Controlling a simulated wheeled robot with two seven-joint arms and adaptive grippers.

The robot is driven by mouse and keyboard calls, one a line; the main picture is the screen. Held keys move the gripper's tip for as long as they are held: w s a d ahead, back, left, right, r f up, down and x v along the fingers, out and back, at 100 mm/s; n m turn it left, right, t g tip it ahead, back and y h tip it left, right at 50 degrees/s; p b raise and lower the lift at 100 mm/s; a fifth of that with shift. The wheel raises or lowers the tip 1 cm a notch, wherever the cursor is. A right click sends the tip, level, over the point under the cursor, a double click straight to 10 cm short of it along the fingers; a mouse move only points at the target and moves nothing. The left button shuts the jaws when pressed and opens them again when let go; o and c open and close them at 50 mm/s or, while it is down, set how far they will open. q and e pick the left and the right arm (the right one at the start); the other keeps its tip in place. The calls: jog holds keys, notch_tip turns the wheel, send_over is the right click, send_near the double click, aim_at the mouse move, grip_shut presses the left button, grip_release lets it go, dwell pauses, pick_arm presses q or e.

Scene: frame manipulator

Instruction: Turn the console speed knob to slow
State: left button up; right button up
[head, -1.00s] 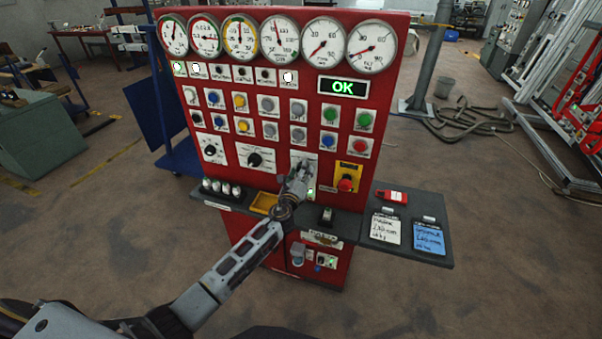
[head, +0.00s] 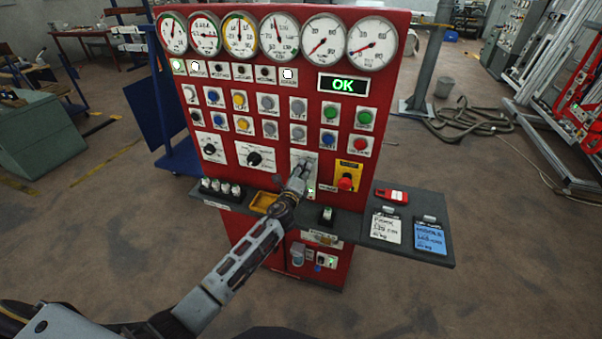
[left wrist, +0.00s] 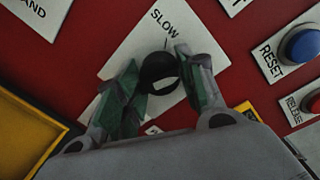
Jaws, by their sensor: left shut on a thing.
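The speed knob (left wrist: 159,70) is a small black round knob with a pale mark on its face. It sits on a white plate (left wrist: 133,55) with the word SLOW printed above it and a short black line by the word. My left gripper (left wrist: 160,85) has one finger on each side of the knob and is shut on it. In the head view my left gripper (head: 302,170) reaches the lower middle of the red console (head: 275,185) and hides the knob. The exact direction of the knob's pointer is hard to tell. My right gripper is not in view.
A red emergency button (head: 345,183) on a yellow plate is just right of the gripper. A yellow tray (head: 263,203) lies below left on the console's shelf. Two other black knobs are to the left. A green OK display (head: 343,86) is lit above.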

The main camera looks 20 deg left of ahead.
pick_arm(q)
jog(key=n, duration=0.5)
jog(key=shift+b, duration=0.35)
jog(key=n, duration=0.5)
jog(key=shift+h, duration=0.4)
jog(key=shift+f+n+g, duration=0.1)
jog(key=shift+n+g, duration=0.2)
jog(key=o, duration=1)
jog(key=shift+a, duration=0.1)
jog(key=shift+s+r, duration=0.2)
jog(key=shift+s, duration=2.8)
jog(key=shift+s+r, duration=0.2)
jog(key=shift+s, duration=2.8)
jog(key=shift+n, duration=0.3)
